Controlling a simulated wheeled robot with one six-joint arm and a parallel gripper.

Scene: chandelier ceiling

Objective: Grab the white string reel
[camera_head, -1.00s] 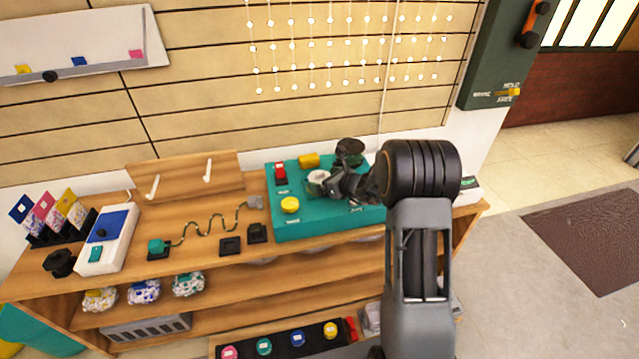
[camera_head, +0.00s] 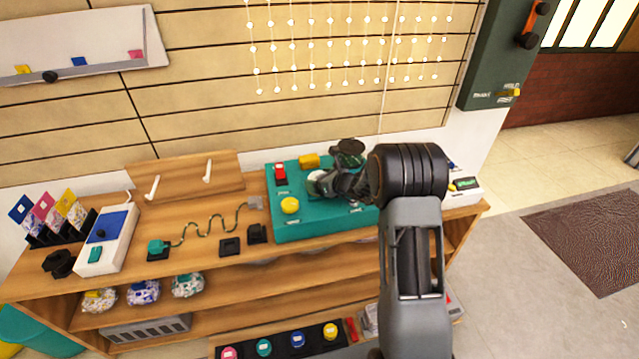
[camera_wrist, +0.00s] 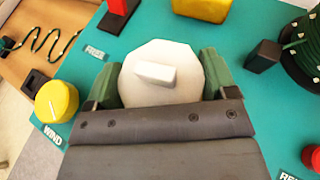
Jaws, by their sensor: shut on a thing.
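The white string reel (camera_wrist: 160,72) sits on the teal board (camera_head: 300,230), with a small white block on its top face. In the wrist view my gripper (camera_wrist: 158,90) has a green finger against each side of the reel and is shut on it. In the head view my gripper (camera_head: 325,184) is at the reel, and its fingers and wrist hide most of the white surface. I cannot tell whether the reel is lifted off the board.
The board also carries a yellow knob (camera_head: 290,205), a red switch (camera_head: 281,172), a yellow block (camera_head: 309,161) and a dark reel with green string (camera_wrist: 302,52) close by on the right. A wavy wire (camera_head: 205,222) lies on the wooden counter to the left.

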